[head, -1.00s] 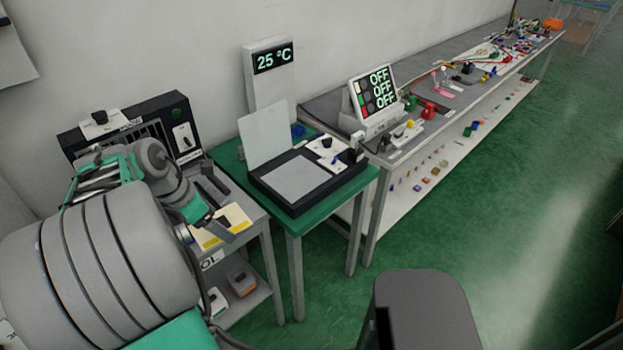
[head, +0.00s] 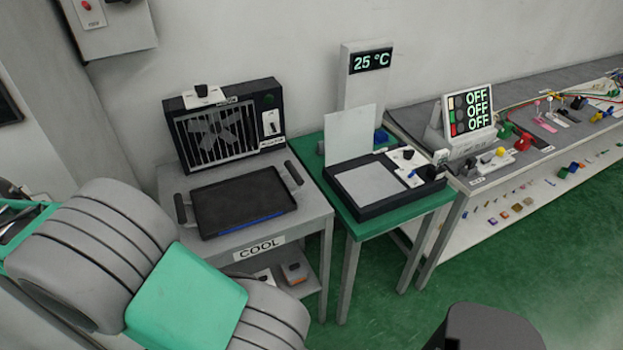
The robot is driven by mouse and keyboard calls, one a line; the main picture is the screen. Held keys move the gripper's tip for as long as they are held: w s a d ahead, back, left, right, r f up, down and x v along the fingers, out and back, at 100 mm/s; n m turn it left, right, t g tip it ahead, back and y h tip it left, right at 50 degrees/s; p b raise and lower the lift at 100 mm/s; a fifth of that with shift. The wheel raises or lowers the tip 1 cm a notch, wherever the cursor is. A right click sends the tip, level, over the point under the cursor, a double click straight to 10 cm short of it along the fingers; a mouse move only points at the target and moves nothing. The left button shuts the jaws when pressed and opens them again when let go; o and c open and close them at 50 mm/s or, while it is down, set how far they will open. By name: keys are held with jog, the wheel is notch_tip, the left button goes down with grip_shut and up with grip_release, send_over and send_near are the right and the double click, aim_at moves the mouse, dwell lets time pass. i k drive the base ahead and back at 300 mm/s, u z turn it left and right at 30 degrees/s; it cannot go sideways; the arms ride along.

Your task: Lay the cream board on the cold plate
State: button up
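A black rectangular plate with a handle at each side (head: 243,201) lies on the grey table labelled COOL; I take it for the cold plate. A blue strip shows along its front edge, and no board lies on its dark top. I cannot make out the cream board in the present view. My gripper is out of view; only thick grey and green links of my arm fill the lower left.
A vented black cooler box (head: 228,130) stands behind the plate. To the right, a green table (head: 357,226) carries a black-framed device (head: 372,184) with a pale upright panel (head: 349,136). A long bench (head: 478,188) with a display reading OFF runs along the wall.

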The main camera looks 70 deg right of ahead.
aim_at(370, 183)
jog(key=u, duration=1.7)
jog(key=k, duration=1.65)
jog(key=z, duration=1.1)
